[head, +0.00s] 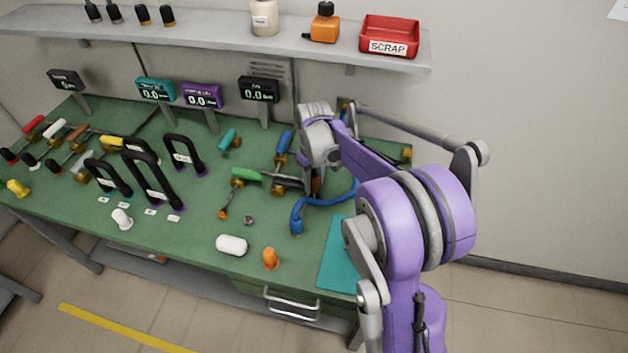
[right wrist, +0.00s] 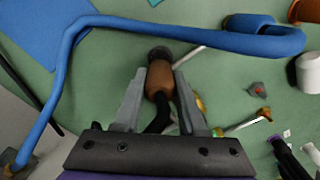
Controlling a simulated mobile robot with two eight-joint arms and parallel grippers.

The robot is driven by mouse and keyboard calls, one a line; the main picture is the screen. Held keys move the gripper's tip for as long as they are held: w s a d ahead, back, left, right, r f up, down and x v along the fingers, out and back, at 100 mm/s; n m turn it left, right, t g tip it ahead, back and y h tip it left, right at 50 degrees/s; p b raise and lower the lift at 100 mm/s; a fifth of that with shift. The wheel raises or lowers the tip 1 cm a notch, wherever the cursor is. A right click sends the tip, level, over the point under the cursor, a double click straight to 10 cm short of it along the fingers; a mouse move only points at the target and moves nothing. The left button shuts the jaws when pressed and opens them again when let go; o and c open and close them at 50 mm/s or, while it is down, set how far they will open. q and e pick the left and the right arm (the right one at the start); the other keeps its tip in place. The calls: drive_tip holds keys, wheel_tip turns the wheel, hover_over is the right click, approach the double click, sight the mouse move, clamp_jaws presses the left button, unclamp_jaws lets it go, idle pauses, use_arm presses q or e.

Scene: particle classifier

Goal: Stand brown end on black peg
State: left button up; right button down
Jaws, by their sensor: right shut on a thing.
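In the right wrist view a brown cylindrical end (right wrist: 160,78) lies between the fingers of my right gripper (right wrist: 160,88), which is shut on it. A black cable-like part (right wrist: 158,120) runs from it back toward the palm. A dark round piece (right wrist: 160,53) sits at its far tip; I cannot tell whether this is the black peg or whether the end is seated on it. In the head view my right gripper (head: 314,186) is low over the right part of the green bench, and its arm largely hides the held end. My left gripper is out of view.
A thick blue cable (right wrist: 200,25) curves close past the gripper; it also shows in the head view (head: 325,201). A green-handled piece (head: 246,174) lies just left. A white cylinder (head: 232,245) and an orange piece (head: 270,259) are in front. A shelf (head: 215,44) overhangs behind.

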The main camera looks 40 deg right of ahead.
sight(313, 176)
drive_tip(key=shift+f+b, duration=0.9)
drive_tip(key=shift+f, duration=0.5)
drive_tip(key=shift+r, duration=0.15)
drive_tip(key=shift+r+p, duration=0.65)
drive_tip(key=shift+r, duration=0.35)
idle(1.3)
drive_tip(key=shift+f+b, duration=0.85)
drive_tip(key=shift+f, duration=0.35)
drive_tip(key=shift+c, duration=2.1)
unclamp_jaws()
drive_tip(key=shift+a+r, duration=0.1)
wheel_tip(313, 176, up, 11)
drive_tip(key=shift+f+p, duration=0.1)
drive_tip(key=shift+p, duration=0.3)
